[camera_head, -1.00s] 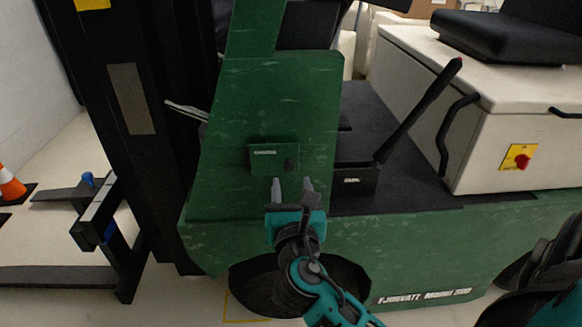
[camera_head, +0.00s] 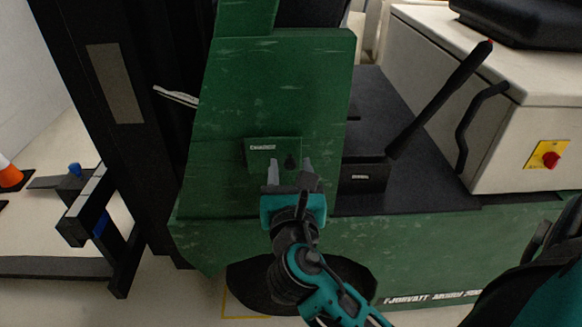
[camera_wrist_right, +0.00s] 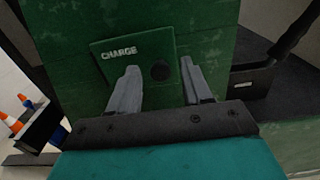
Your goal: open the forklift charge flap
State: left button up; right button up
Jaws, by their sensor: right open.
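The charge flap (camera_head: 262,156) is a small green panel, closed on the green forklift body (camera_head: 260,90). In the right wrist view the flap (camera_wrist_right: 120,58) carries the word CHARGE. A dark round knob (camera_head: 291,162) sits near the flap's right edge; it also shows in the wrist view (camera_wrist_right: 160,71). My right gripper (camera_head: 290,166) is open and empty at the flap's lower right. Its fingers lie on either side of the knob in the picture; I cannot tell whether they touch anything. My left gripper is not in view.
The black mast (camera_head: 110,130) and forks stand at left, with an orange cone (camera_head: 10,174) beyond. To the right are a black lever (camera_head: 440,100) and a cream box (camera_head: 520,100) with a red switch (camera_head: 551,159). Open floor shows at lower left.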

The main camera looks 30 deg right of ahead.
jog(key=shift+c, duration=0.5)
grip_shut()
